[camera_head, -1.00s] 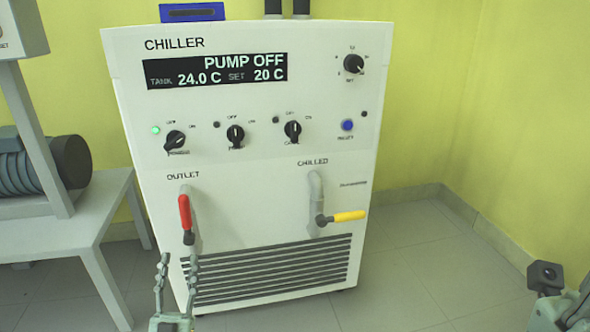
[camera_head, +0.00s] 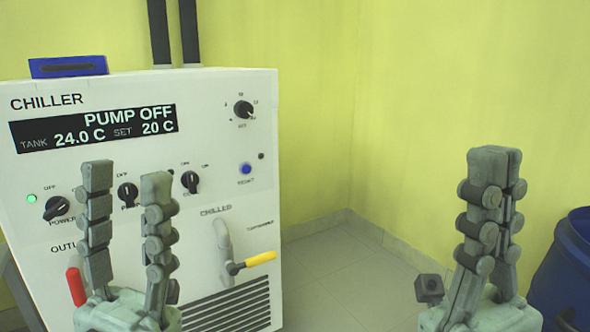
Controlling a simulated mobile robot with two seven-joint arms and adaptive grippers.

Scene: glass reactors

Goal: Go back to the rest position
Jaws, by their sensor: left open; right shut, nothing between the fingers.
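My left gripper (camera_head: 126,178) is raised upright in front of the chiller (camera_head: 245,130). Its two fingers are apart with nothing between them, and they hide part of the panel and the outlet pipe. My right gripper (camera_head: 495,160) is upright at the right, clear of the chiller. Its fingers are together and it holds nothing. The chiller display (camera_head: 95,128) reads PUMP OFF, tank 24.0 C, set 20 C. The red outlet handle (camera_head: 76,286) hangs down, and the yellow chilled handle (camera_head: 261,258) points right.
A blue drum (camera_head: 567,265) stands at the right edge, beside my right gripper. A blue box (camera_head: 68,67) sits on the chiller top, with two dark pipes (camera_head: 160,30) behind. The floor (camera_head: 335,270) between chiller and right gripper is clear.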

